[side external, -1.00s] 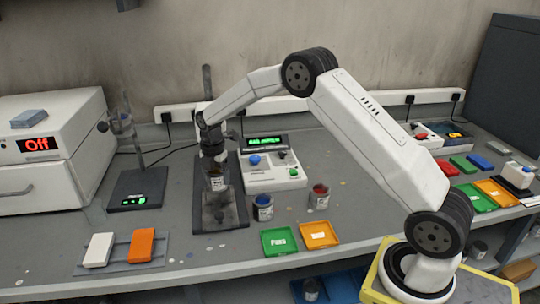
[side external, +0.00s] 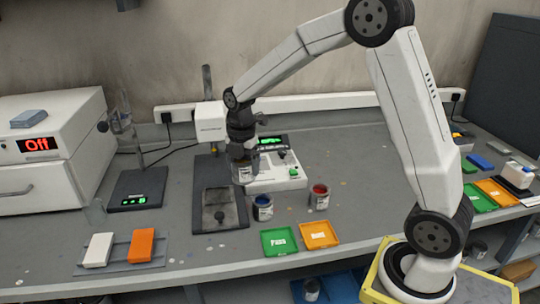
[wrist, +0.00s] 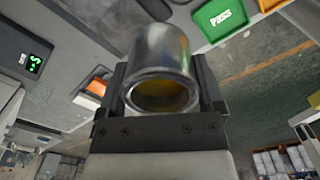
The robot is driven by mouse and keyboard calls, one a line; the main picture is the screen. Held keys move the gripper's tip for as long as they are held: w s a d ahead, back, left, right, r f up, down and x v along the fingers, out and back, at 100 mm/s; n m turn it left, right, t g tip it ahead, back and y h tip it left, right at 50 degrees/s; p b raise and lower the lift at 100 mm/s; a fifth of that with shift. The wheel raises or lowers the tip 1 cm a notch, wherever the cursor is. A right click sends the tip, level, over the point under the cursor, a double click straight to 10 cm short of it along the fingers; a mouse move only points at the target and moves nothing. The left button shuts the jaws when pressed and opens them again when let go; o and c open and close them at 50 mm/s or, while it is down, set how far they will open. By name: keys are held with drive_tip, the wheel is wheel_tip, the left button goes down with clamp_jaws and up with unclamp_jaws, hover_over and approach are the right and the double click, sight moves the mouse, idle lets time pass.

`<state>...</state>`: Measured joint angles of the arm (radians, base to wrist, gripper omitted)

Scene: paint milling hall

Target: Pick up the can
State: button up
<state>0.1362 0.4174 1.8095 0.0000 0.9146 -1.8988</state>
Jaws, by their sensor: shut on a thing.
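A metal can (side external: 243,173) with a pale label is in my gripper (side external: 241,153), held above the bench just right of the black stand (side external: 220,208). In the wrist view the same can (wrist: 162,50) sits between the two dark jaws, with its open top towards the camera and something yellowish inside. My gripper is shut on this can. The stand's base plate below is bare. A can with blue paint (side external: 262,208) and a can with red paint (side external: 319,198) stand on the bench to the right.
A white instrument (side external: 278,178) with a green display is close behind the held can. Green (side external: 279,242) and orange (side external: 319,235) trays lie in front. A black scale (side external: 138,190) is at left, with white and orange blocks nearer the front edge.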

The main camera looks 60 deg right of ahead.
drive_tip(key=shift+s+a+r, duration=0.1)
drive_tip(key=shift+s+r, duration=0.2)
drive_tip(key=shift+s, duration=0.25)
drive_tip(key=shift+s+r, duration=0.25)
drive_tip(key=shift+s, duration=0.3)
drive_tip(key=shift+s+f, duration=0.1)
drive_tip(key=s+a+f+m, duration=0.1)
drive_tip(key=s+f+m, duration=0.3)
drive_tip(key=s+f, duration=0.3)
drive_tip(key=s, duration=0.2)
drive_tip(key=shift+s+a+f, duration=0.15)
drive_tip(key=shift+s+a, duration=0.2)
drive_tip(key=shift+f, duration=0.1)
drive_tip(key=shift+f, duration=2.1)
drive_tip(key=shift+f, duration=1.8)
